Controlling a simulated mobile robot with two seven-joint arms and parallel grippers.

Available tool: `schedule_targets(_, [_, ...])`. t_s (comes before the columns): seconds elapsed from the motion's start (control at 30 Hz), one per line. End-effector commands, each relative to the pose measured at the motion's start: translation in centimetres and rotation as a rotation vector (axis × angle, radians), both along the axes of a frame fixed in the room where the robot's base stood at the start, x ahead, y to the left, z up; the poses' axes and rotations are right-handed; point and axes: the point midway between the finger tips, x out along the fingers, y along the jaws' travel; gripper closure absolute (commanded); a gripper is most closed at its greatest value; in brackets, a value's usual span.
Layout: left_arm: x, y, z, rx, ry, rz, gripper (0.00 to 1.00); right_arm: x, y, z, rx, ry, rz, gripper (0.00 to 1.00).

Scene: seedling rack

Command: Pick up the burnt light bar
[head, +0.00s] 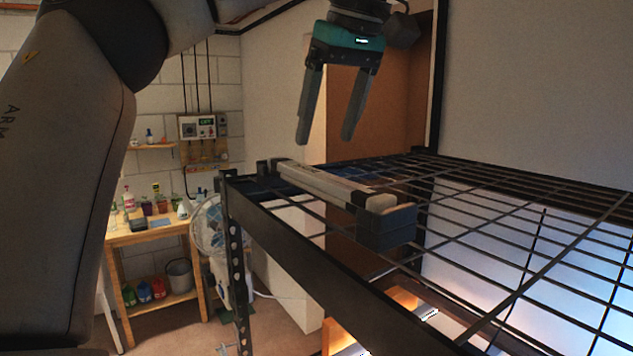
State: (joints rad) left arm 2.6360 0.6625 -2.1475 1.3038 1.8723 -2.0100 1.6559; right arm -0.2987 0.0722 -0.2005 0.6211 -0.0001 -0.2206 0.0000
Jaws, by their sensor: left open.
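The light bar (318,183) is a long pale bar with a dark end. It lies on the wire shelf at the near left corner, in a dark holder (387,227) at its near end. I cannot tell from its look whether it is burnt. My left gripper (325,138) is open and empty, fingers pointing down, above the bar and apart from it. My right gripper is not in view.
The black wire shelf (500,222) of the rack extends to the right and is mostly bare. Its dark front rail (300,262) and post (238,270) stand near the bar. A wooden bench (150,235) with bottles and a fan (208,228) stand behind at left.

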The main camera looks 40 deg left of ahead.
Motion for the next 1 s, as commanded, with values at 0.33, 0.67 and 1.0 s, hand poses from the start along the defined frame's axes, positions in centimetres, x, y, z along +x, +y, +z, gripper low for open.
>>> schedule_targets(0.33, [0.0, 0.8, -2.5, -0.002, 0.002, -0.001, 0.22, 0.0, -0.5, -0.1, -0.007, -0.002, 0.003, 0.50])
schedule_targets(0.67, [0.2, 1.9, -5.7, 0.000, -0.001, 0.001, 0.22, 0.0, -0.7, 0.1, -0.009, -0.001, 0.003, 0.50])
schedule_targets(1.0, [0.2, 1.9, -5.8, 0.000, -0.002, 0.000, 0.30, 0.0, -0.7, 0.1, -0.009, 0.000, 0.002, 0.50])
